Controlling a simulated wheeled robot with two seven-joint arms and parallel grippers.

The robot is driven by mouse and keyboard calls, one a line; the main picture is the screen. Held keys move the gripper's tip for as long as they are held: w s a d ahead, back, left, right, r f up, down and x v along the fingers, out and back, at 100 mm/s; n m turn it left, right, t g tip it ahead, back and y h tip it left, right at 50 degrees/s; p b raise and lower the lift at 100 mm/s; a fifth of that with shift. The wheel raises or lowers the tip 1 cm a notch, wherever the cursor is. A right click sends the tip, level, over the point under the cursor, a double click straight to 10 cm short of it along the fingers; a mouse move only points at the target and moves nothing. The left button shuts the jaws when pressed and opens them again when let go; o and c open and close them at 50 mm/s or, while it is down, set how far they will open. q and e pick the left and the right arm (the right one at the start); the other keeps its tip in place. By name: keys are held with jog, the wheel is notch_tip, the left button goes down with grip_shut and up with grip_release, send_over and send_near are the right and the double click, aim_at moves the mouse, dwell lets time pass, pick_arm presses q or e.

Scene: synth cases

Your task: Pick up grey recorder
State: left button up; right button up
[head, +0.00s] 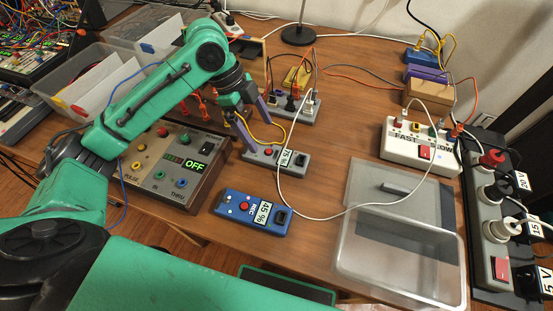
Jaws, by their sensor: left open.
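The grey recorder (272,156) lies on the wooden table in the middle of the head view. It has a red button, a dark end and a white label that seems to read 75 %. My left gripper (258,134) is open and points down at the recorder's far left side. Its fingers are apart, and one tip appears close to the recorder's left end. I cannot tell whether it touches. A similar blue recorder (252,212) labelled 45 % lies nearer to me. My right gripper is not in view.
A white cable loops past the recorder's right side, and a yellow cable curves beside the gripper. A control box (163,168) reading OFF stands left. A clear bin (400,275) and a white FAST/SLOW box (420,143) are right. A grey power strip (490,225) lines the right edge.

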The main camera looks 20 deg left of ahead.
aim_at(275, 154)
pick_arm(q)
jog(key=x, duration=0.8)
jog(key=shift+s+d, duration=0.1)
jog(key=shift+d, duration=0.3)
jog(key=c, duration=1.4)
jog(key=shift+o, duration=0.2)
jog(key=shift+r, duration=0.1)
